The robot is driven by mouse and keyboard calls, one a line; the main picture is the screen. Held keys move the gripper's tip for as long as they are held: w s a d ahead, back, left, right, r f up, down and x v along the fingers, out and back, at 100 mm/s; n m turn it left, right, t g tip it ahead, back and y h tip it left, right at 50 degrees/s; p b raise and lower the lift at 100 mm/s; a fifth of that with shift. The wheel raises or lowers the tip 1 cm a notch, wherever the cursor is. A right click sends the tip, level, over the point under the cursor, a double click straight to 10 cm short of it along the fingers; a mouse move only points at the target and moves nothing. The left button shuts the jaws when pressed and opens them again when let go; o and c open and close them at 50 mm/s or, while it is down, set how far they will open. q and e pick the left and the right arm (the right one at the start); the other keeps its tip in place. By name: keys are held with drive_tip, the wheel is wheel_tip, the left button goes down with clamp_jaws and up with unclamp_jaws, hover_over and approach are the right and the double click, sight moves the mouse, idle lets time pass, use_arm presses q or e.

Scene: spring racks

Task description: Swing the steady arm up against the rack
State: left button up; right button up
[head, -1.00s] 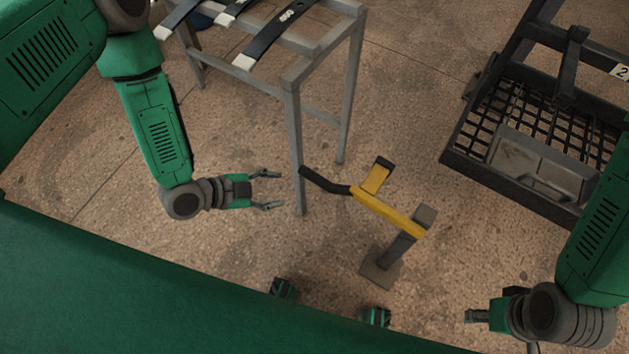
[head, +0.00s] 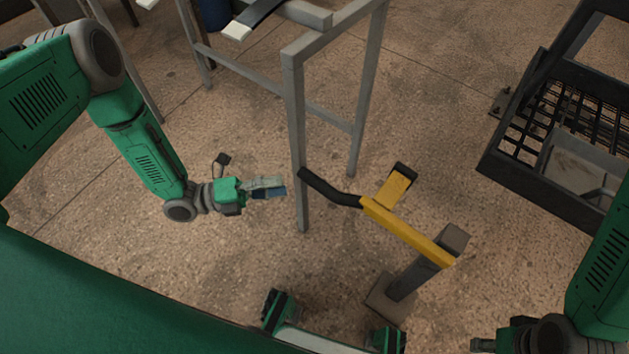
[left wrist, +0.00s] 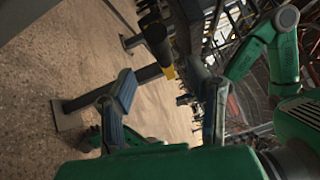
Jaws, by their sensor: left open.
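The steady arm (head: 408,232) is a yellow bar on a short grey post (head: 420,272), with a yellow black-tipped side piece and a bent black handle (head: 330,190). Its handle end appears close to a leg of the grey rack (head: 294,130); I cannot tell whether they touch. My left gripper (head: 270,188) is open and empty, left of the handle and apart from it. In the left wrist view, the black handle (left wrist: 157,40) and some yellow show beyond the open fingers (left wrist: 168,98). My right gripper (head: 484,345) is at the bottom edge, mostly hidden.
Dark strips with white ends (head: 240,28) lie on the rack's top. A black mesh-floored frame (head: 530,165) with a grey tray stands at the right. The concrete floor is clear between the steady arm and that frame.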

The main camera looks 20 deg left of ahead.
sight(308, 183)
use_arm(q)
drive_tip(key=b+x, duration=0.1)
drive_tip(key=x, duration=0.6)
drive_tip(key=shift+f, duration=0.15)
drive_tip(key=shift+w+d+b, duration=0.3)
drive_tip(key=shift+w+d, duration=0.1)
drive_tip(key=shift+d, duration=0.25)
drive_tip(key=shift+d, duration=0.1)
clamp_jaws()
